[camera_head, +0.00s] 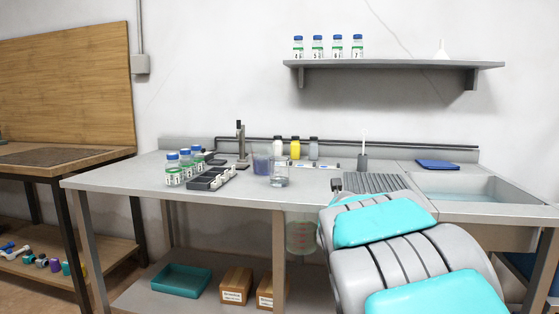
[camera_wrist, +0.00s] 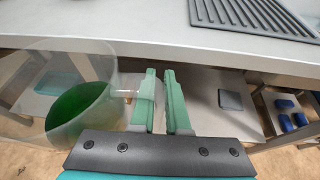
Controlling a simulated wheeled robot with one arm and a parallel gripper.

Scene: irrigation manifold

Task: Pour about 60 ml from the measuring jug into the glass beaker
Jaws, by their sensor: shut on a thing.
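The measuring jug (camera_head: 301,240) is clear, with faint markings and green liquid low inside. It is in front of the bench, below the top's front edge, and looks about upright. In the wrist view the jug (camera_wrist: 82,70) fills the left side, with the green liquid in its lower part. My gripper (camera_wrist: 160,75) is shut on the jug at its handle side; the handle is partly hidden by the green fingers.
A bluish cup (camera_head: 261,162) stands just behind the beaker. Left of it are a black rack (camera_head: 208,180) and several capped bottles (camera_head: 186,164). A ribbed drain mat (camera_head: 369,183) and a sink (camera_head: 465,187) lie to the right.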

